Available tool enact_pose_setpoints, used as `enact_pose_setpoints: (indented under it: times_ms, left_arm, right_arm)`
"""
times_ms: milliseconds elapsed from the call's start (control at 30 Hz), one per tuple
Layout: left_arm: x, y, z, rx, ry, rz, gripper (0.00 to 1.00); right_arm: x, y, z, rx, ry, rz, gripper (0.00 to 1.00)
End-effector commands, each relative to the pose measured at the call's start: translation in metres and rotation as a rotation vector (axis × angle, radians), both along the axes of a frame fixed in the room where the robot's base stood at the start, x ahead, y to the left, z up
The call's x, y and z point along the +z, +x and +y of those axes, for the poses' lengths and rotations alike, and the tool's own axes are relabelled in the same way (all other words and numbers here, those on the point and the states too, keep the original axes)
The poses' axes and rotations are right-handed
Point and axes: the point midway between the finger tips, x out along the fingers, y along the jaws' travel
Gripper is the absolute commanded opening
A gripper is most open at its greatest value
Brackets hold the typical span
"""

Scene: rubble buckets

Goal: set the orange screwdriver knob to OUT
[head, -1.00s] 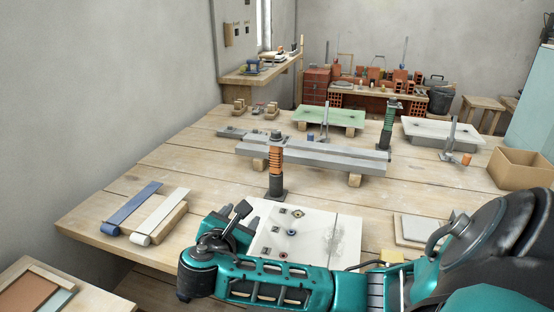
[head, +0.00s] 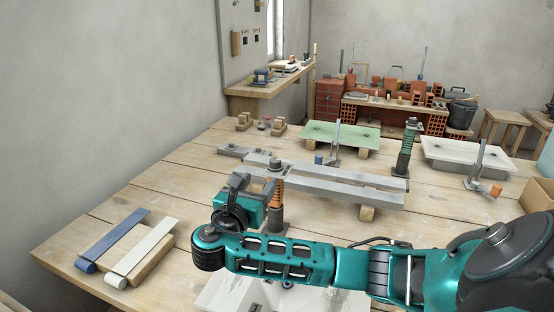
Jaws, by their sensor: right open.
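A white panel (head: 226,293) lies at the near edge of the table, mostly hidden behind my right arm. A small part of a dark fitting (head: 287,284) shows just below the arm, too covered to identify. I cannot make out the orange screwdriver knob or its labels now. My right gripper (head: 242,182) is open, raised above the table beyond the panel. It overlaps the left side of an orange-threaded screw jack (head: 277,187) in the picture; I cannot tell whether they touch. My left gripper is out of view.
Grey bars (head: 345,190) lie behind the orange jack, with a green-threaded jack (head: 406,150) to the right. Blue and white strips (head: 146,248) lie at the left. A green tray (head: 341,134) and a white tray (head: 465,153) stand farther back.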

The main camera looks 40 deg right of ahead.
Motion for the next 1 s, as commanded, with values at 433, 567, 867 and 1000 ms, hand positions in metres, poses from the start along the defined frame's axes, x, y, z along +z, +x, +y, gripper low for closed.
enact_pose_setpoints:
  times_ms: [433,567,867,1000]
  left_arm:
    - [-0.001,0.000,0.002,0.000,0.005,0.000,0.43]
    - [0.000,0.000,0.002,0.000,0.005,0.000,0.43]
    - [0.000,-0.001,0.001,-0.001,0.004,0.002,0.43]
    - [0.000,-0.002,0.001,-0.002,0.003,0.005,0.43]
  right_arm:
    - [0.001,0.040,-0.080,-0.004,-0.001,-0.003,0.57]
    - [0.001,0.048,-0.094,-0.003,0.000,-0.002,0.57]
    - [0.000,0.054,-0.104,0.000,0.002,-0.002,0.57]
    - [0.000,0.054,-0.104,0.000,0.002,-0.002,0.57]
